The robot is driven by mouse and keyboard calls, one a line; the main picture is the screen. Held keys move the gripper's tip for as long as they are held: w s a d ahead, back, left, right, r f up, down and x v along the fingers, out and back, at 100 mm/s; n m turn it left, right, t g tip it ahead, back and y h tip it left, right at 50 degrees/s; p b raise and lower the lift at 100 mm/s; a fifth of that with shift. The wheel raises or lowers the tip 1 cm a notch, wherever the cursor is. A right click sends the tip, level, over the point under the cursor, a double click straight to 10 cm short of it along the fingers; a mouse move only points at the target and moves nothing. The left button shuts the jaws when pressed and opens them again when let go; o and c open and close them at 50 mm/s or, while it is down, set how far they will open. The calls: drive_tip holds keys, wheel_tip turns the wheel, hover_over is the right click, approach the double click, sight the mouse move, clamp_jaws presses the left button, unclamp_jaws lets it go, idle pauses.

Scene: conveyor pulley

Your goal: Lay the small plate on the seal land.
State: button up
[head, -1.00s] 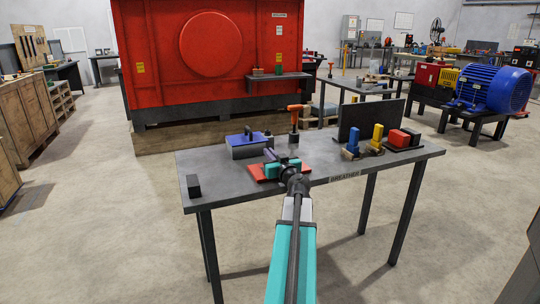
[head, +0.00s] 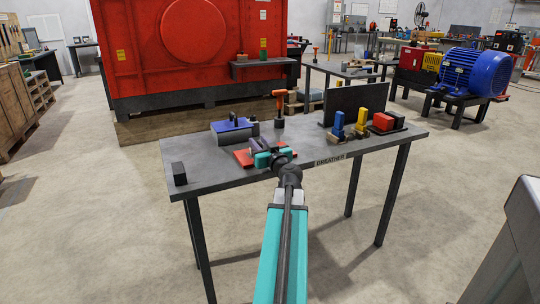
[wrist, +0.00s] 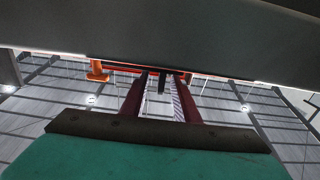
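My gripper (head: 270,158), with teal parts, is at the front middle of the grey table, over or beside a red flat piece (head: 243,158). A small purple-grey piece (head: 259,145) shows at its far end; I cannot tell whether it is held. In the wrist view two dark red finger-like parts flank a pale strip, and a broad dark surface (wrist: 170,35) fills the top. A grey block with a blue top (head: 233,130) stands just behind the gripper. I cannot make out which piece is the small plate, nor the seal land.
The table (head: 215,178) carries a black block (head: 179,173) at its left end. An orange-topped tool (head: 279,106) stands behind the gripper. To the right are a dark upright panel (head: 350,103), blue and yellow pieces, and a red block (head: 383,122). The table's left front is clear.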

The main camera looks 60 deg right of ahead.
drive_tip(key=v, duration=0.4)
drive_tip(key=shift+s+a, duration=0.25)
drive_tip(key=shift+s, duration=0.05)
drive_tip(key=shift+s+f+b, duration=0.1)
drive_tip(key=shift+f+b, duration=0.05)
drive_tip(key=shift+b, duration=1)
drive_tip(key=b, duration=0.4)
drive_tip(key=shift+s+a+b, duration=0.35)
drive_tip(key=shift+s, duration=0.05)
drive_tip(key=s+b, duration=0.1)
drive_tip(key=b, duration=0.3)
drive_tip(key=shift+a+b, duration=0.35)
drive_tip(key=shift+a, duration=0.05)
drive_tip(key=shift+b+v, duration=1.4)
drive_tip(key=shift+b, duration=0.25)
drive_tip(key=shift+s, duration=0.1)
